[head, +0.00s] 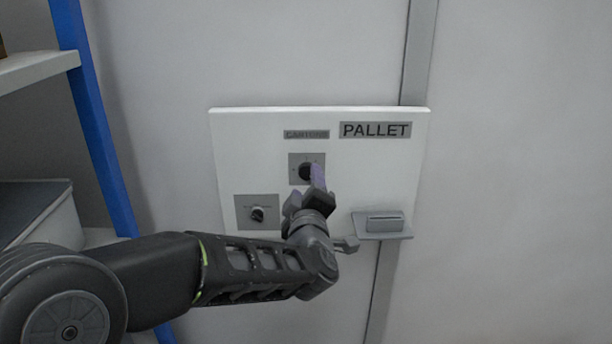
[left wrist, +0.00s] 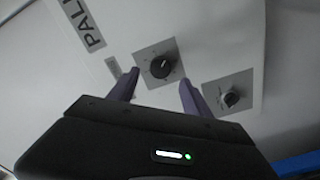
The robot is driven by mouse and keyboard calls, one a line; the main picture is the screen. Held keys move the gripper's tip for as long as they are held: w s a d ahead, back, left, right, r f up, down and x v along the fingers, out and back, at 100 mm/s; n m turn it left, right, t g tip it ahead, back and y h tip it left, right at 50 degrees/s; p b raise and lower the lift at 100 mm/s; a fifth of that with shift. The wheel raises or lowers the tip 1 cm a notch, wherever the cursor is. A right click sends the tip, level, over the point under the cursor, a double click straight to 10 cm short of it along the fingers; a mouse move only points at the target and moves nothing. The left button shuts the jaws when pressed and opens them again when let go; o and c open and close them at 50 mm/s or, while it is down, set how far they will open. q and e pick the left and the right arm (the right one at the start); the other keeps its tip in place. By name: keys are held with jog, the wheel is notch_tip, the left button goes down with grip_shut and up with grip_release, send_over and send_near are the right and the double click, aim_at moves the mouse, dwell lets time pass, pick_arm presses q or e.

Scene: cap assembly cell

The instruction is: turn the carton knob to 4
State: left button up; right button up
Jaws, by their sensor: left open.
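The carton knob (head: 305,171) is a round black knob on a grey square plate, under a small grey label (head: 306,134) that seems to read CARTONS. It also shows in the left wrist view (left wrist: 160,68), with a light pointer mark; the numbers around it are too small to read. My left gripper (head: 318,176) is in front of this plate and partly hides the knob in the head view. In the left wrist view its two purple fingers (left wrist: 158,90) are open, one toward each side of the knob, with visible gaps to it. My right gripper is not in view.
A second knob (head: 257,214) sits on a grey plate lower left on the white panel (head: 225,150). A PALLET sign (head: 375,130) is at upper right, above a grey holder (head: 382,225). A blue post (head: 100,150) and shelf (head: 35,72) stand at left.

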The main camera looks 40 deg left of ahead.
aim_at(306, 173)
pick_arm(q)
jog(key=shift+p+x, duration=0.3)
jog(key=shift+x, duration=1.65)
grip_shut()
